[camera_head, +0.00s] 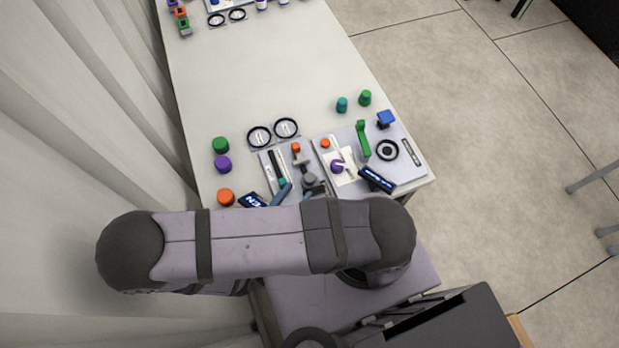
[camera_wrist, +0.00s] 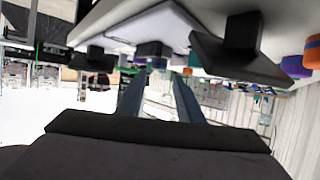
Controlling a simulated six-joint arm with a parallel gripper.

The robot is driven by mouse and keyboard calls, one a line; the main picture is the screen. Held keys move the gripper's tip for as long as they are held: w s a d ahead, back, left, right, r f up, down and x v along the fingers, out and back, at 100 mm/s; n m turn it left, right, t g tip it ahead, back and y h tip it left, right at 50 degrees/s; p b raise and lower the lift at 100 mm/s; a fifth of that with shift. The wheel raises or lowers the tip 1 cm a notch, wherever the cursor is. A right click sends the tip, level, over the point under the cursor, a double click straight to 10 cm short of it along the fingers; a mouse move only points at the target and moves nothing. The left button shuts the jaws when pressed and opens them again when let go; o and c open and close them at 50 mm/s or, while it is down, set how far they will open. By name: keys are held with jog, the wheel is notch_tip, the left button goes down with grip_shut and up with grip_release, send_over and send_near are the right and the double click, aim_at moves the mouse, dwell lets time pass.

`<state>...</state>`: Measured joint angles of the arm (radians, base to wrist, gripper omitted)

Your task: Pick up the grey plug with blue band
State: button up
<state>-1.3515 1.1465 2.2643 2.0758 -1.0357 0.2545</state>
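My gripper (camera_wrist: 159,78) shows two blue-grey fingers standing apart in the wrist view, with a gap between the tips. In the head view its fingers (camera_head: 295,188) reach out past my arm over the near panel (camera_head: 268,166). A small blue-banded thing (camera_wrist: 156,64) shows between and beyond the fingertips in the wrist view; it may be the grey plug, but it is too small to be sure. In the head view I cannot pick out the plug's blue band; a grey fitting (camera_head: 309,180) stands by the fingers. My arm hides the panel's near part.
Green (camera_head: 220,145), purple (camera_head: 223,164) and orange (camera_head: 225,197) knobs stand at the left. The right panel (camera_head: 408,172) bears a green handle (camera_head: 363,139) and a purple knob (camera_head: 337,166). Two black rings (camera_head: 273,132) lie behind. The table's middle (camera_head: 270,75) is clear.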

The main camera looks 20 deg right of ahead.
aim_at(307, 181)
jog(key=shift+w+d+f+p, duration=0.2)
jog(key=shift+w+d+p, duration=0.15)
jog(key=shift+d+p, duration=0.2)
jog(key=p+x, duration=0.1)
jog(key=x, duration=0.1)
jog(key=shift+w+d+f, duration=0.15)
jog(key=shift+d+f, duration=0.05)
jog(key=shift+d, duration=0.1)
jog(key=shift+w+d+f, duration=0.35)
jog(key=shift+w, duration=0.05)
grip_shut()
